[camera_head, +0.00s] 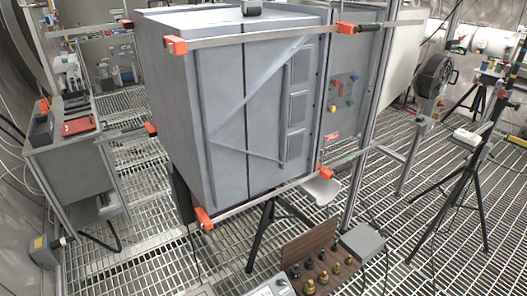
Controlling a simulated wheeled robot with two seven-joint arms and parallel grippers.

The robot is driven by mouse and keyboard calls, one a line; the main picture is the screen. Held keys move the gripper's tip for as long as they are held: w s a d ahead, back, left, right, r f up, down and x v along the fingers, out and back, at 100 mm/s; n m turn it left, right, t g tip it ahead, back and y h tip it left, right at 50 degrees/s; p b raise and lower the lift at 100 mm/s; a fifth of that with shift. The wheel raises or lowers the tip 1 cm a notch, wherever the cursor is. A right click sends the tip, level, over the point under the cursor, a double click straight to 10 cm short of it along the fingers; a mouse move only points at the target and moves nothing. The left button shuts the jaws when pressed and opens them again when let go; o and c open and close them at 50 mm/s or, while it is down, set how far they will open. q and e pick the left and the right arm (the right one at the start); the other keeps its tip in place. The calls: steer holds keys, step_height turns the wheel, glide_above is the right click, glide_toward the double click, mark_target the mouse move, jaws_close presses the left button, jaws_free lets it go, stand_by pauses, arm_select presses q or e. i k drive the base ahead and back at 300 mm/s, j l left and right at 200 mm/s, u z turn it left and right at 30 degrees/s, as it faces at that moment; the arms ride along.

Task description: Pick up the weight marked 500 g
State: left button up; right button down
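A wooden weight set (310,243) with a raised back board stands low at the bottom of the view, right of centre. Several small weights stand in it. Some are brass, such as one at the front left (309,286), and others look dark (296,271). The markings are too small to read, so I cannot tell which one is the 500 g weight. The bottom edge of the picture comes close to the set's front. Neither of my grippers shows in the view.
A big grey cabinet (225,110) with orange-cornered bars fills the middle, behind the set. A grey box (362,242) stands right beside the set and a pale device (270,288) lies at its left. A black tripod (470,185) stands at the right on open grating.

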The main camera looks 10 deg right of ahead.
mark_target(323, 280)
steer(key=z, duration=1.05)
steer(key=i+l, duration=0.3)
steer(key=i, duration=0.15)
steer(key=i+l, duration=0.25)
steer(key=i, duration=0.15)
steer(key=i+l, duration=0.3)
steer(key=i, duration=0.15)
